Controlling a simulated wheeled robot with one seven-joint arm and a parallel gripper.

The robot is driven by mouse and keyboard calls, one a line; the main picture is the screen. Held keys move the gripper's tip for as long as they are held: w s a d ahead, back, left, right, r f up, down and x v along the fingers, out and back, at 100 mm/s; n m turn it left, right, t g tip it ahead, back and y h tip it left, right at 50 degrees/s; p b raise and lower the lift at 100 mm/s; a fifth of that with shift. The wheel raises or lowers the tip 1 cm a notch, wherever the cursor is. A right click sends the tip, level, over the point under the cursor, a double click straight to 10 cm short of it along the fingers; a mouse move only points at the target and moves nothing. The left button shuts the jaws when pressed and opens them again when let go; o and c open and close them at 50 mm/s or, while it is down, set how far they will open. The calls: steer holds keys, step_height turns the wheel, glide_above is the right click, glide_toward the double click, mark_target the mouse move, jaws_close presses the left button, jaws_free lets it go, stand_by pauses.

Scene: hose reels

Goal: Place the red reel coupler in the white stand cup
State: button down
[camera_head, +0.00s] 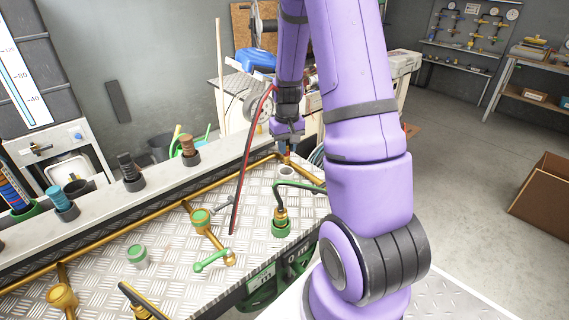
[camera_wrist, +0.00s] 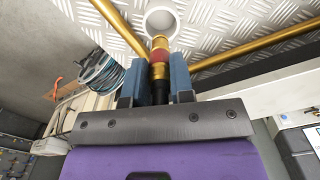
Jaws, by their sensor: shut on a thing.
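My gripper (camera_wrist: 159,72) is shut on the red reel coupler (camera_wrist: 159,50), a brass piece with a red band, held between its two blue fingers in the wrist view. The white stand cup (camera_wrist: 147,21) shows as a round open rim just beyond the coupler's brass tip. The tip overlaps the rim's near edge in the picture; I cannot tell whether they touch. In the head view my gripper (camera_head: 287,146) is above the white cup (camera_head: 286,173) on the metal plate bench, and the coupler is hard to make out.
A red hose (camera_head: 239,185) hangs left of my gripper. A green-banded coupler (camera_head: 281,226) with a green hose stands in front of the cup. A green-handled brass valve (camera_head: 212,259) and brass pipes (camera_head: 102,245) lie to the left. A ledge (camera_head: 105,197) runs behind.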

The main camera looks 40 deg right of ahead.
mark_target(286, 158)
steer(key=shift+f, duration=2.75)
steer(key=shift+f, duration=0.15)
steer(key=c, duration=1)
jaws_free()
